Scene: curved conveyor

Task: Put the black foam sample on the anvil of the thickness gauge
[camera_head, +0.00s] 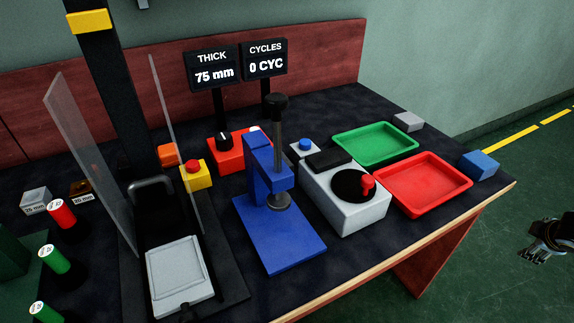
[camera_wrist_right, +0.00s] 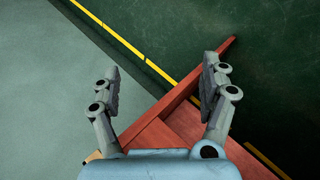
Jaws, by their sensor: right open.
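The blue stand with a black-knobbed lever (camera_head: 275,190) looks like the thickness gauge; a round grey piece under its arm is over the blue base (camera_head: 285,245). A display beside it reads THICK 75 mm (camera_head: 213,66). A dark flat block (camera_head: 329,159) lies on the grey box with a red-knobbed dial; I cannot tell whether it is the black foam sample. My right gripper (camera_head: 545,242) is over the floor at the far right, apart from the table. In the right wrist view it is open and empty (camera_wrist_right: 160,85). My left gripper is out of view.
A green tray (camera_head: 375,143) and a red tray (camera_head: 423,184) look empty. A grey block (camera_head: 408,121) and blue block (camera_head: 479,165) lie near them. A press with clear guards (camera_head: 92,165) stands left, with coloured-topped cylinders (camera_head: 62,213) beside it. Floor at right is clear.

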